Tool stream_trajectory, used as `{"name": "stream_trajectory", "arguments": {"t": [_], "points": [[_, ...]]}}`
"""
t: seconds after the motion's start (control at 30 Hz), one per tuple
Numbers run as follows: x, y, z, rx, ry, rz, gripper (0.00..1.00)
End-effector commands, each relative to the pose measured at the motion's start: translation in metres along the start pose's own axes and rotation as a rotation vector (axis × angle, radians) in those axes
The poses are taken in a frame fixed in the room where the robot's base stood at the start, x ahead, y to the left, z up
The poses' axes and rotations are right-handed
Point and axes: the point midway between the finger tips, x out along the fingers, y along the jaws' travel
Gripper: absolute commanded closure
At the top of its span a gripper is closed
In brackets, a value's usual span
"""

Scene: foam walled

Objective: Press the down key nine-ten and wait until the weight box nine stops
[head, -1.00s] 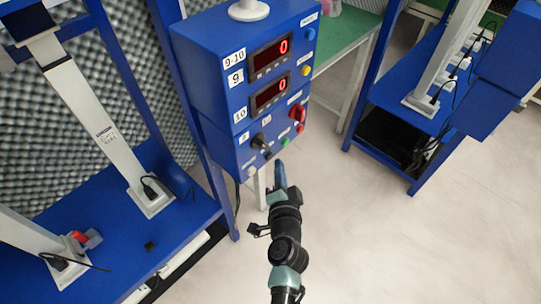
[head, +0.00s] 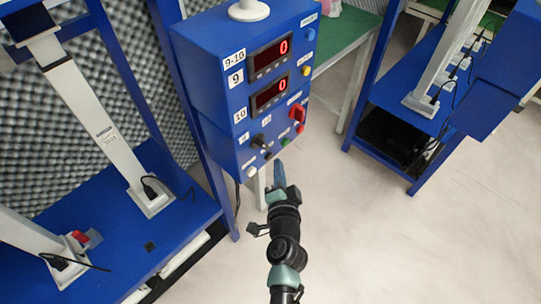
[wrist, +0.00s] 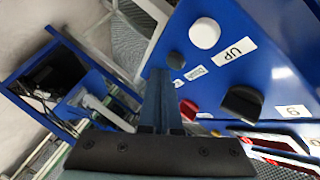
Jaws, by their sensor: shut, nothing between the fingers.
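The blue control box (head: 215,80) shows two red displays, both reading 0, labelled 9 and 10. On its lower face are a white key (head: 250,172), a black key (head: 268,155), a green key (head: 286,142) and a black selector knob (head: 258,140). In the wrist view the white key (wrist: 205,33) is labelled UP. A dark key (wrist: 175,60) sits beside it; its small label is hard to read. My gripper (head: 279,164) is shut and empty, just below this face. Its fingertips (wrist: 160,72) appear close to the dark key; contact cannot be told. I cannot identify weight box nine.
A red switch (head: 297,114) is at the box's right side. A blue frame (head: 185,215) with slanted white columns (head: 110,130) stands left, before grey foam. Another blue frame (head: 430,110) stands right, a green table (head: 345,40) behind. Pale floor at lower right is clear.

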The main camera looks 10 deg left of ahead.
Motion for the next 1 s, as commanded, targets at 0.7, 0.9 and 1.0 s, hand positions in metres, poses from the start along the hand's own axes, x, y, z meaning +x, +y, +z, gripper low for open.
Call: {"name": "stream_trajectory", "arguments": {"t": [0.7, 0.9, 1.0], "points": [[0.0056, -0.0047, 0.0039, -0.001, 0.0, -0.001, 1.0], [0.0073, -0.0057, 0.0053, -0.001, -0.001, 0.0, 1.0], [0.0081, -0.0061, 0.006, 0.0, -0.001, 0.0, 1.0]]}}
